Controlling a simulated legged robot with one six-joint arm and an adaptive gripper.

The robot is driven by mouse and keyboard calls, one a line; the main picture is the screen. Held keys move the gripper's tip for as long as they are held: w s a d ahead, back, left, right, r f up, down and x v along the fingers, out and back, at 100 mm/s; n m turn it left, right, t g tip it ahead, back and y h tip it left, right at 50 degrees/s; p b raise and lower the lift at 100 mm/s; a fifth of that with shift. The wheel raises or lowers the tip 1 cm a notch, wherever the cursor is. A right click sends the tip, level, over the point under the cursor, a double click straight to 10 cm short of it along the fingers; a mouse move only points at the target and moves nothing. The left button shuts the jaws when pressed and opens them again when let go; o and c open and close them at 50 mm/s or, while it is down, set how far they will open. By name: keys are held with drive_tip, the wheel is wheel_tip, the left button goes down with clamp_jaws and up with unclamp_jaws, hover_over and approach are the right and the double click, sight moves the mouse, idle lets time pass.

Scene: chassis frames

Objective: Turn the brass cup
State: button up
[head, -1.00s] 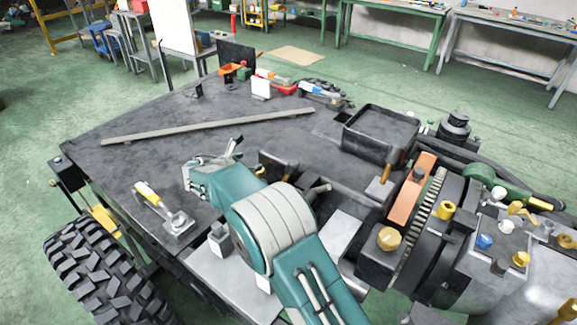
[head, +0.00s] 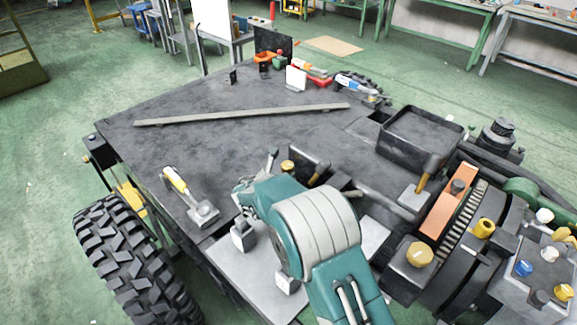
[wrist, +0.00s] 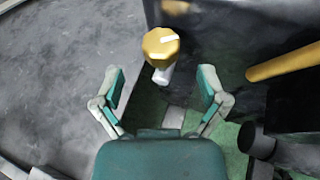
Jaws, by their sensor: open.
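The brass cup (wrist: 161,43) is a faceted, cap-like piece with a white stripe on top, on a pale stem in the wrist view. It is beside a dark metal wall. My gripper (wrist: 161,84) is open and empty, one finger low on each side of the picture, with the cup ahead of and between them. In the head view a small brass top (head: 288,165), likely the same cup, shows just beyond my arm's end. My arm hides much of the gripper and what lies below it there.
A brass rod (wrist: 285,62) and a dark cylinder (wrist: 257,140) are at right in the wrist view. In the head view, a black tray (head: 418,163), a yellow-handled tool (head: 190,197) and a long bar (head: 243,115) are around the arm. Larger brass knobs (head: 420,254) sit at right.

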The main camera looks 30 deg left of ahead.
sight(285, 167)
drive_tip(key=x, duration=0.5)
drive_tip(key=shift+w+f, duration=0.1)
drive_tip(key=shift+w, duration=0.2)
drive_tip(key=c, duration=1.1)
